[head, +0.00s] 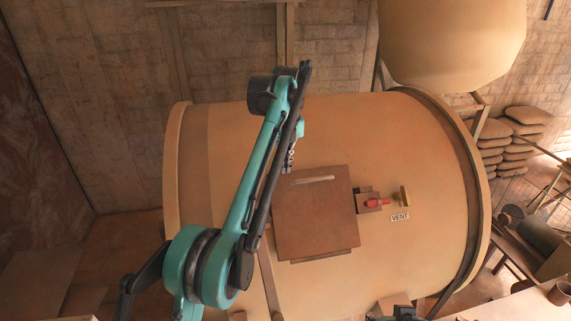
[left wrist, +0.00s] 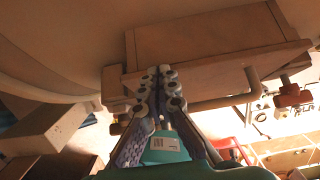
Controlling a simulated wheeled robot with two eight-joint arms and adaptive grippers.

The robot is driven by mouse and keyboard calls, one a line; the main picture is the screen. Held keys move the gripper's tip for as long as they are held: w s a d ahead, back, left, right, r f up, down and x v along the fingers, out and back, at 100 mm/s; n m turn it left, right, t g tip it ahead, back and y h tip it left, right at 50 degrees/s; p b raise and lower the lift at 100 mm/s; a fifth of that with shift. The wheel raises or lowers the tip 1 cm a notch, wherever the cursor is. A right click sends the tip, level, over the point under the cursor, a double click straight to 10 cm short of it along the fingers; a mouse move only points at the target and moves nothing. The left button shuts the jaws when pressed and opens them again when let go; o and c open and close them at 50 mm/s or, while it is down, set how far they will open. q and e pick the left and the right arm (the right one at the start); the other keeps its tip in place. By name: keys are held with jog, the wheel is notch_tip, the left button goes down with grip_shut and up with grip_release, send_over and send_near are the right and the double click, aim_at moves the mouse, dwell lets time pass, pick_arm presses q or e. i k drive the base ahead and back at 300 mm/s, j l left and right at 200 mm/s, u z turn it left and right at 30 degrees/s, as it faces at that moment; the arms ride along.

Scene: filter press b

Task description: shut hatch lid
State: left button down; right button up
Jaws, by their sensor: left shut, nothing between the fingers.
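The hatch lid (head: 318,222) is a flat brown square panel on the curved top of a big tan drum (head: 225,150), with a pale bar handle (head: 313,179) near its far edge. I cannot tell from the head view how far it is raised. My left gripper (head: 289,164) is beside the lid's far left corner, partly hidden by my arm. In the left wrist view, the left gripper (left wrist: 160,76) is shut and empty, with its fingertips in front of the brown hatch panel (left wrist: 205,40). I cannot tell whether they touch it.
A tan vessel (head: 450,40) stands behind. Stacked sacks (head: 505,140) and a cluttered bench are at right.

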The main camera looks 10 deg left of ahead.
aim_at(313, 214)
jog(key=k+l, duration=0.2)
jog(key=k, duration=0.35)
jog(key=k+l, duration=0.2)
jog(key=k, duration=0.35)
